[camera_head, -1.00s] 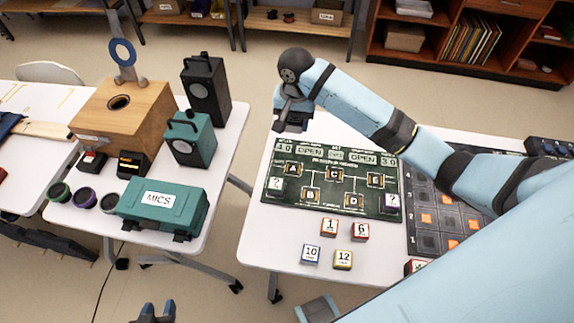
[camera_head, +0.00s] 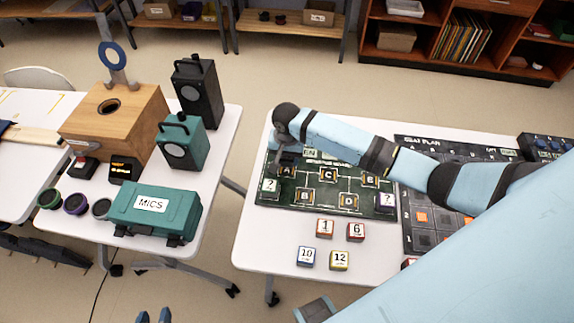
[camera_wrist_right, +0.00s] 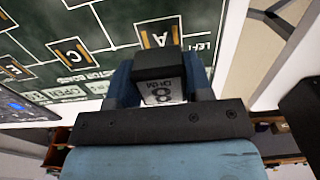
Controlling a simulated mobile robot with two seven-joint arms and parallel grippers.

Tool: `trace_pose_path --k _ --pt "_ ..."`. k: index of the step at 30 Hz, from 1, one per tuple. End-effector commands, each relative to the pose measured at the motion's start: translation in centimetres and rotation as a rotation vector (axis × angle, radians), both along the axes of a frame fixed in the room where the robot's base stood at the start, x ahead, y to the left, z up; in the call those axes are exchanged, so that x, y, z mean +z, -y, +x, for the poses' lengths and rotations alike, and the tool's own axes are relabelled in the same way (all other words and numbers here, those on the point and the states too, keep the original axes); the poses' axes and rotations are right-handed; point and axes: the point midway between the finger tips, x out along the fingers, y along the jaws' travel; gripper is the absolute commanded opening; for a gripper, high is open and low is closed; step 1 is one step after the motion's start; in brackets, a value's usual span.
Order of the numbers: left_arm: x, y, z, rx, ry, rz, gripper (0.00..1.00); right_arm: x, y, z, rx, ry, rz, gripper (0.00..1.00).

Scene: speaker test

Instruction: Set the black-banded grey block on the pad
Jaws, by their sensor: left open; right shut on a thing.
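My right gripper (camera_wrist_right: 160,82) is shut on a block (camera_wrist_right: 160,64) in the right wrist view. The block has a broad black part and a pale grey face reading "8 OHM". In the head view, my right gripper (camera_head: 287,152) is over the left part of the dark green board (camera_head: 322,208), near the slot marked A (camera_head: 286,171). Slot A also shows in the wrist view (camera_wrist_right: 160,34), just beyond the block. I cannot tell whether the block touches the board, nor which surface is the pad. My left gripper (camera_head: 153,316) is open and empty at the bottom edge.
Small numbered blocks 1 (camera_head: 325,228), 6 (camera_head: 355,232), 10 (camera_head: 306,257) and 12 (camera_head: 339,260) stand in front of the board. A dark grid panel (camera_head: 422,241) lies right. A teal MICS case (camera_head: 178,210) and speakers stand on the left table.

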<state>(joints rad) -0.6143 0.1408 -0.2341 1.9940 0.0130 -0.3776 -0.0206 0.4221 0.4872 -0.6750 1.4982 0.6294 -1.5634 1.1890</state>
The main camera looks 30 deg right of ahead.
Motion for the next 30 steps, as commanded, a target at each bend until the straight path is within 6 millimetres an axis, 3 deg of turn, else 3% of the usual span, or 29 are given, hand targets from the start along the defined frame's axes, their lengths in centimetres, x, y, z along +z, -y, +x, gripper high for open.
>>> trace_pose_path --k 9,20,21,24,30 --pt "-0.3 0.0 0.0 0.001 0.0 -0.001 0.43 -4.0 0.1 0.0 -0.001 -0.003 -0.002 0.22" --pt "-0.2 0.1 0.0 0.0 0.0 -0.001 0.43 -4.4 0.0 0.0 -0.001 -0.001 0.001 0.22" --pt "-0.2 0.1 0.0 0.0 0.0 -0.001 0.43 -4.5 0.0 0.0 -0.001 -0.001 0.001 0.49" --pt "-0.2 0.1 0.0 0.0 0.0 -0.001 0.43 -4.4 0.0 0.0 -0.001 0.0 0.0 0.72" --pt "-0.2 0.1 0.0 0.0 0.0 -0.001 0.43 -4.4 0.0 0.0 -0.001 -0.001 -0.001 0.72"
